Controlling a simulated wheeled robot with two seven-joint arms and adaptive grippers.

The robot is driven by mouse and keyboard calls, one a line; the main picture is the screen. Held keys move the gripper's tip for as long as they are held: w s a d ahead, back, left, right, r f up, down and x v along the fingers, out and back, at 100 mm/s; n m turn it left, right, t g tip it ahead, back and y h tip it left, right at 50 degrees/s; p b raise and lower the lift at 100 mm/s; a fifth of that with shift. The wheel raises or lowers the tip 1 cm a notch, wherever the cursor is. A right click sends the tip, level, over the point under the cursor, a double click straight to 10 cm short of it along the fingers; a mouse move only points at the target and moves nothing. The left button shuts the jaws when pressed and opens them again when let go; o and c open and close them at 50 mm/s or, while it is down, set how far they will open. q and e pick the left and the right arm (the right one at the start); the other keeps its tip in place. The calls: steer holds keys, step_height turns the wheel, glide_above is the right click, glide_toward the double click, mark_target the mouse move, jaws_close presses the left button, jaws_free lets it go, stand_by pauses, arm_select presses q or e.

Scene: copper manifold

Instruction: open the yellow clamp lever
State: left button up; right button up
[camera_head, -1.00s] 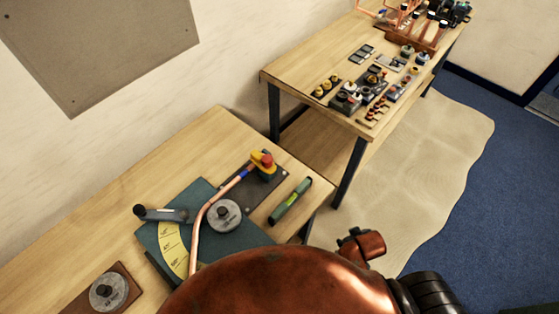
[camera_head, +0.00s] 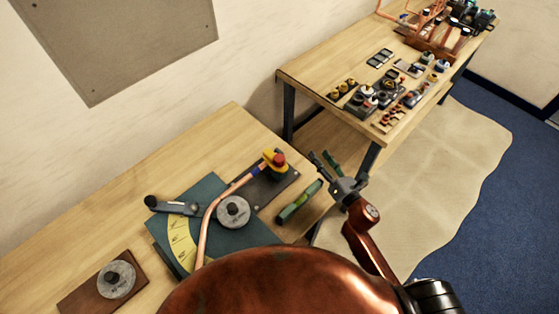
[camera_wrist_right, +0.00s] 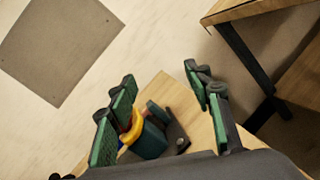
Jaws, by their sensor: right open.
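The yellow clamp lever (camera_head: 268,156) sits with a red part on a clamp at the far end of the near bench, where a bent copper tube with a blue band ends. In the right wrist view the yellow lever (camera_wrist_right: 131,133) shows between the green-padded fingers, nearer the left one and partly covered by it. My right gripper (camera_head: 324,158) is open and empty, right of the clamp and apart from it in the head view. It also shows in the right wrist view (camera_wrist_right: 158,105). My left gripper is not in view.
Another disc on a brown block (camera_head: 116,279) is at the lower left. A second bench (camera_head: 340,72) holds several small parts.

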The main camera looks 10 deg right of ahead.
mark_target(279, 161)
steer(key=a+n+g+y, duration=0.1)
steer(key=a+n+y, duration=0.1)
steer(key=a+n, duration=0.2)
steer(key=w+a+f+n+g+y+p, duration=0.1)
steer(key=a+n+g+y, duration=0.1)
steer(key=a+n, duration=0.3)
steer(key=w+a+f+n+g+y, duration=0.1)
steer(key=a+n+y, duration=0.2)
steer(key=a+n, duration=0.2)
steer(key=shift+w+f+g+p, duration=0.1)
steer(key=shift+g+p, duration=0.2)
steer(key=shift+w+a, duration=0.5)
steer(key=shift+c, duration=0.2)
jaws_close()
